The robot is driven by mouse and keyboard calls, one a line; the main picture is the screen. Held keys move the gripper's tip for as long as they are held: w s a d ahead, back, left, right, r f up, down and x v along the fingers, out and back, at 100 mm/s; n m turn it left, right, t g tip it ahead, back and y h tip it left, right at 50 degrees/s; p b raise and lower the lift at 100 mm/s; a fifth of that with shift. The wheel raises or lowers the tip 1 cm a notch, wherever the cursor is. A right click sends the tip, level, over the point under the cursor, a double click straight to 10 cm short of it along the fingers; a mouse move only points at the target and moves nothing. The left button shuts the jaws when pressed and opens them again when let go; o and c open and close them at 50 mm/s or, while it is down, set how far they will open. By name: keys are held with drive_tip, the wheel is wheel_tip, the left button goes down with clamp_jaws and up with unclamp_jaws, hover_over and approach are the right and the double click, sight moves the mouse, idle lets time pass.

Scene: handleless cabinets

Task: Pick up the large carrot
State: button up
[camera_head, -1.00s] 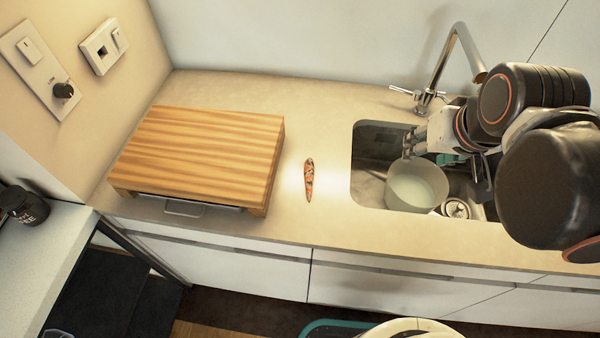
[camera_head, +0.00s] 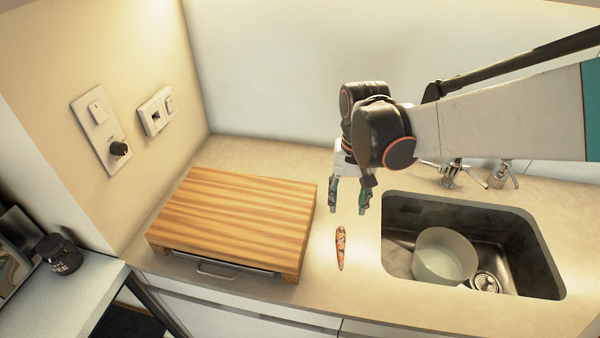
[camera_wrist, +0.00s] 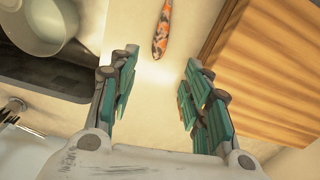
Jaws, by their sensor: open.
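The carrot (camera_head: 340,248), orange with dark and pale patches, lies on the counter between the wooden board and the sink. Its narrow end points toward the counter's front edge. My gripper (camera_head: 348,209) is open and empty, pointing down above the counter, behind the carrot. In the wrist view the carrot (camera_wrist: 162,32) lies at the top, beyond the gap between my open fingertips (camera_wrist: 158,68). It is not between the fingers, and its far end is cut off by the frame.
A raised wooden board (camera_head: 235,215) stands left of the carrot, with a metal handle (camera_head: 218,270) under it. The sink (camera_head: 520,236) on the right holds a pale pot (camera_head: 445,257). A faucet (camera_head: 452,176) stands behind the sink. The counter around the carrot is clear.

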drive_tip(key=b, duration=0.3)
hover_over(341, 238)
drive_tip(key=f, duration=0.8)
drive_tip(key=shift+w+a+f, duration=0.1)
drive_tip(key=shift+w+f, duration=0.05)
drive_tip(key=shift+w, duration=0.05)
drive_tip(key=shift+s+f+b, duration=0.15)
drive_tip(key=shift+f+b, duration=1.05)
drive_tip(key=shift+f, duration=1.7)
drive_tip(key=shift+r, duration=0.1)
clamp_jaws()
